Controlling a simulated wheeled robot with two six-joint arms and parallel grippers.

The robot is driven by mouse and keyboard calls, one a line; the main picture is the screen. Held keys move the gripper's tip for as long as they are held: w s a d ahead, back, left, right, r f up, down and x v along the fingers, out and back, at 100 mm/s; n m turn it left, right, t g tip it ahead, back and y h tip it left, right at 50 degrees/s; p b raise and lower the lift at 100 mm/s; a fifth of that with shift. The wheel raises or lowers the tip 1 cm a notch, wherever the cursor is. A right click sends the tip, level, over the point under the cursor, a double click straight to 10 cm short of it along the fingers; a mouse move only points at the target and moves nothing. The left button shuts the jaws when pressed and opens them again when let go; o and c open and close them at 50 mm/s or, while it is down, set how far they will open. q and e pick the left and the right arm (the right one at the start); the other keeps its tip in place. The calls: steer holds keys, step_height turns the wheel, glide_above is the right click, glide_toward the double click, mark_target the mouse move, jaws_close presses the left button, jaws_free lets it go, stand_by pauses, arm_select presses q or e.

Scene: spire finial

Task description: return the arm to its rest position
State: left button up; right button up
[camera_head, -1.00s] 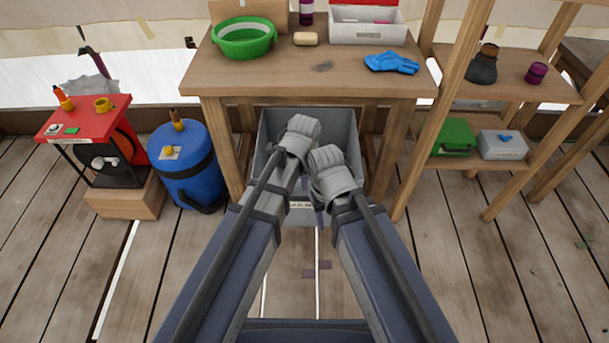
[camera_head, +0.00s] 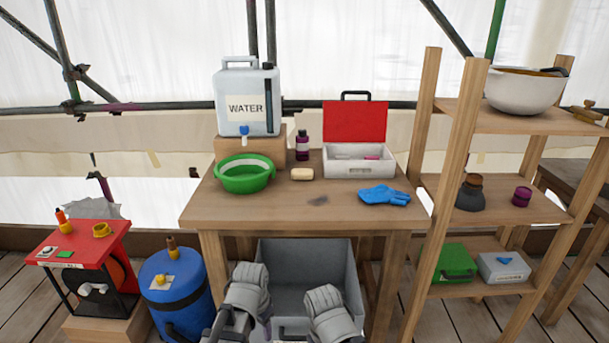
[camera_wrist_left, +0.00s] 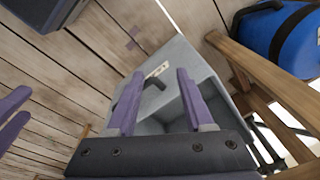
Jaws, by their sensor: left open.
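My left gripper (camera_wrist_left: 157,92) shows in the left wrist view with its two purple fingers apart and nothing between them. Beyond it is the grey bin (camera_wrist_left: 178,58), with a label and a dark handle on its front. In the head view my left arm's wrist (camera_head: 246,292) is low at the centre, in front of the bin (camera_head: 305,262) under the table; its fingers are hidden there. My right arm's wrist (camera_head: 332,312) is beside it on the right, its fingers not visible. Purple finger-like parts (camera_wrist_left: 12,118) at the left wrist view's left edge may be my right gripper.
The wooden table (camera_head: 300,212) stands above the bin, holding a green basin (camera_head: 245,181), water container (camera_head: 247,92), first-aid-like box (camera_head: 358,168) and blue gloves (camera_head: 383,195). A shelf (camera_head: 446,190) stands right; a blue barrel (camera_head: 173,290) and red-topped machine (camera_head: 80,238) left.

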arm_select(q)
steer(key=s+a+n, duration=0.4)
steer(key=a+n, duration=0.2)
steer(key=n, duration=0.1)
steer(key=s+d+r+m+p, duration=0.1)
steer(key=s+d+r+p, duration=0.1)
steer(key=d+r+p, duration=0.2)
steer(key=s+d+r+m+g+p, duration=0.1)
steer(key=d+r+p, duration=0.2)
steer(key=r+p, duration=0.7)
steer(key=s+d+r+m+y+p, duration=0.1)
steer(key=s+d+r+m+p, duration=0.1)
steer(key=d+r+p, duration=0.2)
step_height(320, 180, up, 3)
steer(key=p, duration=0.3)
steer(key=shift+s+d+g, duration=0.3)
